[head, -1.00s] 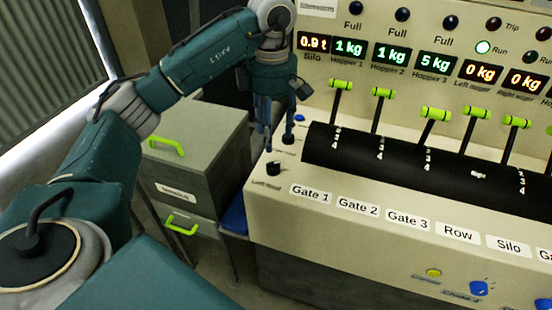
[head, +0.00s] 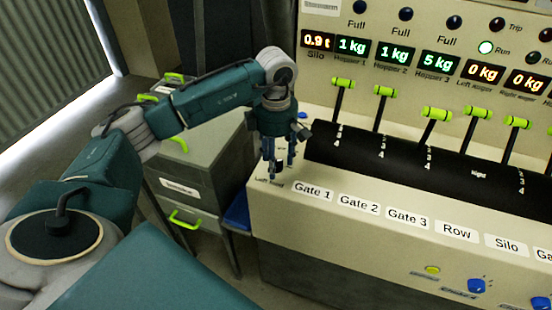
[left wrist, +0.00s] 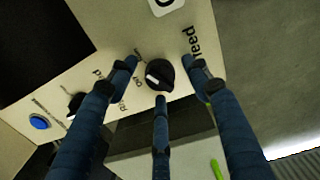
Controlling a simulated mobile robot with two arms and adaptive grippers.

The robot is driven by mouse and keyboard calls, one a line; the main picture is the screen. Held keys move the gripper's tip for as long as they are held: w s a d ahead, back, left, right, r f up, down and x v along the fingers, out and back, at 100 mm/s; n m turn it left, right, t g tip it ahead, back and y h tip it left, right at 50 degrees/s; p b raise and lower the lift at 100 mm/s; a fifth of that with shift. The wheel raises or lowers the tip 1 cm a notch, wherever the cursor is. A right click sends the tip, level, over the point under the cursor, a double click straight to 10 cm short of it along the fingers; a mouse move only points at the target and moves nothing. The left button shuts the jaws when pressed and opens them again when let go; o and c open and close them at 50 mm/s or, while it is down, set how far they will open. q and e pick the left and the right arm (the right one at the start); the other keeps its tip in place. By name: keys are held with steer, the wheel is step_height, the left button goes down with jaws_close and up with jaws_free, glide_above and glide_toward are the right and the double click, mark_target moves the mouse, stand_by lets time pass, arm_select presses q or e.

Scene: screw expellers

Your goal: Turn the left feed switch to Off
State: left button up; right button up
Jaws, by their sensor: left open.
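The left feed switch (left wrist: 160,74) is a round black knob with a white mark, on the cream console top near its left corner. In the left wrist view it sits between the spread fingers of my left gripper (left wrist: 160,80), which is open. In the head view my left gripper (head: 278,168) points down over the knob and mostly hides it. The label beside the knob is partly covered, with "feed" readable in the left wrist view. I cannot tell whether a finger touches the knob. My right gripper is in neither view.
A second black knob (left wrist: 75,103) and a blue button (left wrist: 40,122) lie close by on the console. Gate levers with green handles (head: 343,83) stand to the right. A grey drawer cabinet (head: 188,185) with green handles stands left of the console.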

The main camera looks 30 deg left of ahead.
arm_select(q)
steer(key=c, duration=1.2)
steer(key=shift+o, duration=0.2)
steer(key=shift+n, duration=0.4)
steer(key=n+b, duration=0.1)
steer(key=n, duration=0.3)
steer(key=shift+n, duration=0.3)
steer(key=n+b, duration=0.1)
steer(key=n, duration=0.2)
steer(key=shift+n, duration=0.3)
steer(key=shift+r+n, duration=0.1)
steer(key=shift+n, duration=1.3)
steer(key=o, duration=1.2)
steer(key=shift+c, duration=0.2)
